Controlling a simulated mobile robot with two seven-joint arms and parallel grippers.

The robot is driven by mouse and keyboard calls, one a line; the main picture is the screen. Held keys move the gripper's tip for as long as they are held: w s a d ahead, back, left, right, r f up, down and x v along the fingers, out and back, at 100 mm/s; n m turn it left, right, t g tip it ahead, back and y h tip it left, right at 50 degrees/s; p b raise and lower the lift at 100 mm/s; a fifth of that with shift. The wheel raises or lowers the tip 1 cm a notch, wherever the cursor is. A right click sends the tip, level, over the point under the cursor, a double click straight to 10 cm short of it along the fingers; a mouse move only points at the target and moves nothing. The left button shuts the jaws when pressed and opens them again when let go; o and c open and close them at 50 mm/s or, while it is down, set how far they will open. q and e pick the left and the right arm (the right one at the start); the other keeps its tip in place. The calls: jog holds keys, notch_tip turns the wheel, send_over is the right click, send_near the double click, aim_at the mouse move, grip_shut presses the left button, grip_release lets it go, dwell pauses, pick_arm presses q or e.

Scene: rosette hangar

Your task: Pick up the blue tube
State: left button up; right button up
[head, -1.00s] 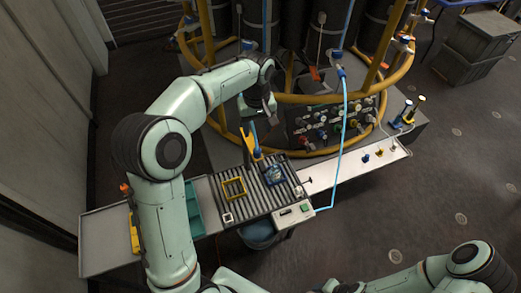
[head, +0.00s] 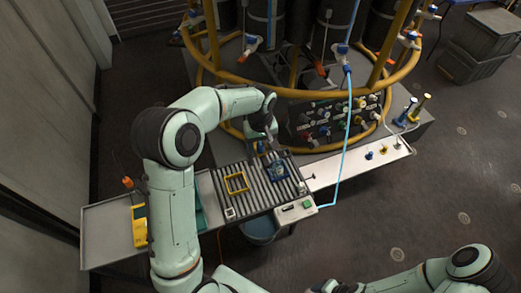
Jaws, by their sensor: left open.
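A thin light-blue hose (head: 346,140) hangs from a blue-and-white valve on the yellow ring frame and runs down to the control box end of the roller table. A small piece with blue on it (head: 261,147) shows at the table's back edge, mostly hidden behind my left gripper. I cannot tell which of these is the blue tube. My left gripper (head: 270,133) is open, pointing down over the back edge of the roller table, left of the hose and apart from it. My right gripper is out of view; only its arm shows at the bottom right.
The roller table (head: 247,204) carries a yellow square frame (head: 236,183) and a blue item (head: 279,170). A white shelf (head: 345,174) extends right.

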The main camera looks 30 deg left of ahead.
pick_arm(q)
jog(key=shift+c, duration=0.3)
jog(key=c, duration=1)
jog(key=shift+r, duration=0.1)
jog(key=shift+r+p, duration=0.9)
jog(key=shift+r, duration=15.4)
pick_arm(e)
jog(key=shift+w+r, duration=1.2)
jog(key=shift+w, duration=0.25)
